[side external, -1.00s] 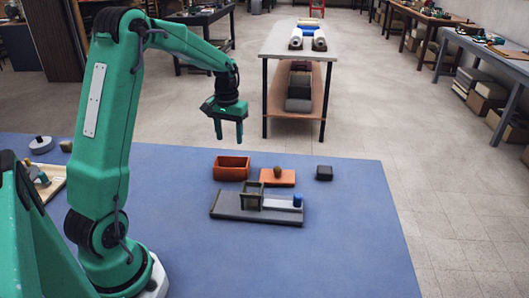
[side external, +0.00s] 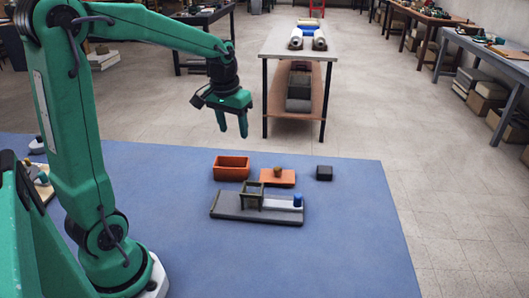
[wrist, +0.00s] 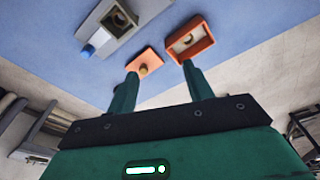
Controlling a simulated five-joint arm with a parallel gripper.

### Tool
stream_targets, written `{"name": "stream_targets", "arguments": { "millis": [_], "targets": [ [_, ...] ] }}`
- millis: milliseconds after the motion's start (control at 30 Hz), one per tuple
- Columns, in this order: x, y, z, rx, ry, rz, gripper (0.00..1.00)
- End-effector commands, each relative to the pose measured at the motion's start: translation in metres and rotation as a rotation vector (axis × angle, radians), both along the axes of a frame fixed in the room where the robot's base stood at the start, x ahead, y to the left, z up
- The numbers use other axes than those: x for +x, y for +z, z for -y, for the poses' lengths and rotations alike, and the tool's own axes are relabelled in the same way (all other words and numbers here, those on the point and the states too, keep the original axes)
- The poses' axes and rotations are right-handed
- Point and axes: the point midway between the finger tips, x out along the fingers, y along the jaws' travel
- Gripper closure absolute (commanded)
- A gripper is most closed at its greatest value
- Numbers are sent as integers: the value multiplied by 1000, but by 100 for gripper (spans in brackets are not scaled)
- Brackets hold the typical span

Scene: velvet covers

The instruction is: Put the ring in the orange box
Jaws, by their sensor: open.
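The open orange box (side external: 231,171) stands on the blue tabletop and also shows in the wrist view (wrist: 206,40). Beside it lies a flat orange piece (side external: 287,181) with a small brown knob; the wrist view shows it too (wrist: 150,57). My gripper (side external: 232,128) is open and empty, pointing down high above the table, apart from everything. Its two spread fingers also show in the wrist view (wrist: 160,75).
A dark block (side external: 324,173) stands to the right. The table's front right is clear.

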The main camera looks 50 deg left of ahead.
Motion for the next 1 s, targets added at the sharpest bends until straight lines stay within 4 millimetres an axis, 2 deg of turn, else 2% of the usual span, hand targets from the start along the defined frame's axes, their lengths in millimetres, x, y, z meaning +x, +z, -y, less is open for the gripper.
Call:
{"name": "stream_targets", "arguments": {
  "millis": [200, 433, 800, 1000],
  "targets": [
    [-31, 27, 41, 26, -90, 78, 49],
    [-68, 42, 76, 46, -183, 157, 49],
    [-128, 45, 118, 67, -323, 283, 49],
    [-146, 41, 128, 72, -368, 324, 49]
  ]
}}
